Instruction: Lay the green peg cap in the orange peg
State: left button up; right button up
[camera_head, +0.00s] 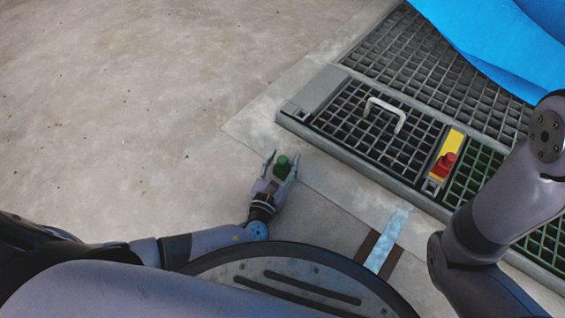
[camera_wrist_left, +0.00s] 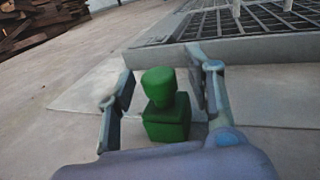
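The green peg cap (camera_head: 283,168) has a rounded knob on a square block. It is between the two fingers of my left gripper (camera_head: 282,160), near the grey floor. In the left wrist view the cap (camera_wrist_left: 166,108) stands knob up, with a visible gap to each finger of the left gripper (camera_wrist_left: 163,82). The fingers are spread and look clear of it. Whether the cap's base touches the floor is hidden. I cannot make out an orange peg in either view. My right gripper is out of view; only my right arm shows, at the right.
A raised metal grating (camera_head: 364,128) with a white handle (camera_head: 386,112) lies ahead to the right. A red knob (camera_head: 445,165) sits by a yellow plate (camera_head: 452,143). A blue sheet (camera_head: 490,45) is at the top right. Open concrete floor (camera_head: 130,100) fills the left.

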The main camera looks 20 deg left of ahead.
pick_arm(q)
grip_shut()
dwell(0.4)
